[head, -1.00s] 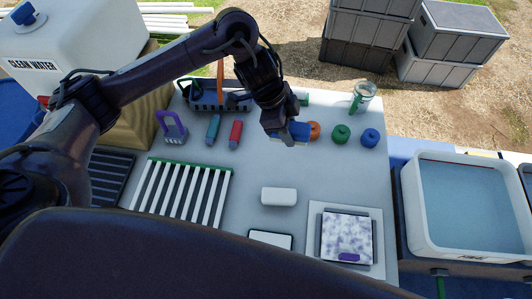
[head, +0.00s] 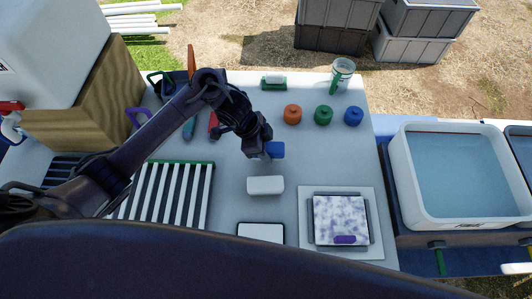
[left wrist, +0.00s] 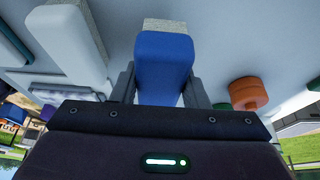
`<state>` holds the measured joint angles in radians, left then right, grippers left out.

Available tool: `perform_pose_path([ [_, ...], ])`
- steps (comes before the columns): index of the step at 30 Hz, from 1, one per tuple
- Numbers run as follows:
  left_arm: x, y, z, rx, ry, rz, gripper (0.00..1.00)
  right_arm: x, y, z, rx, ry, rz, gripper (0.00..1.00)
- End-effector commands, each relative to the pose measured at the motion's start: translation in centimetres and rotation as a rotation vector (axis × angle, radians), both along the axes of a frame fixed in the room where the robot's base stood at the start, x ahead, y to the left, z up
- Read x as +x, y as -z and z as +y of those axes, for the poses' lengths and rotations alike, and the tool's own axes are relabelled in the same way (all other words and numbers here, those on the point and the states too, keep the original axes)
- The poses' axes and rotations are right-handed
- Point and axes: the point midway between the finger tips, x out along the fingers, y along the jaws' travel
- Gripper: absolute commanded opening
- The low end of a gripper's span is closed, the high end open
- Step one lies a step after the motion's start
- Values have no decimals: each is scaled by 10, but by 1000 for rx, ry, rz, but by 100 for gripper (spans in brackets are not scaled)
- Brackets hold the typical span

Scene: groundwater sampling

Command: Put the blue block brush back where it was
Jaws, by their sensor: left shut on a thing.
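The blue block brush (head: 276,149) is in my left gripper (head: 266,152), above the middle of the table in the head view. In the left wrist view the brush (left wrist: 163,62) sits between the two fingers of the left gripper (left wrist: 165,85), with a pale grey bristle side at its far end. The gripper is shut on it. A white block (head: 265,185) lies just below the brush in the head view. Whether the brush touches the table is hard to tell. My right gripper is not in view.
Orange (head: 292,114), green (head: 323,115) and blue (head: 353,116) round pieces stand in a row behind. A striped rack (head: 184,162) lies left. A framed speckled plate (head: 341,218) lies right, near a water tub (head: 398,170). The table between is clear.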

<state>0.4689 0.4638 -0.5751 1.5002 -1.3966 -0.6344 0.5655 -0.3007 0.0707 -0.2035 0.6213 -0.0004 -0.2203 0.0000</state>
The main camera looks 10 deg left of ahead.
Motion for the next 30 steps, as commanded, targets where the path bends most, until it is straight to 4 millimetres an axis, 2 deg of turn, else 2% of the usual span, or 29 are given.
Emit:
perform_pose_path([
  [1,-1,10,-1,-1,-1,6,19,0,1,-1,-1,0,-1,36],
  [5,0,23,-1,-1,-1,1,19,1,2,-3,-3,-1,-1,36],
  [17,0,29,0,-1,1,-1,19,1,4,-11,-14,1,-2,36],
  [18,0,29,0,-1,1,-1,43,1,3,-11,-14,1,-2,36],
  [22,0,28,0,-1,1,-1,60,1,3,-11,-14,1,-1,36],
  [30,0,28,0,-1,1,-1,62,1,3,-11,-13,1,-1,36],
])
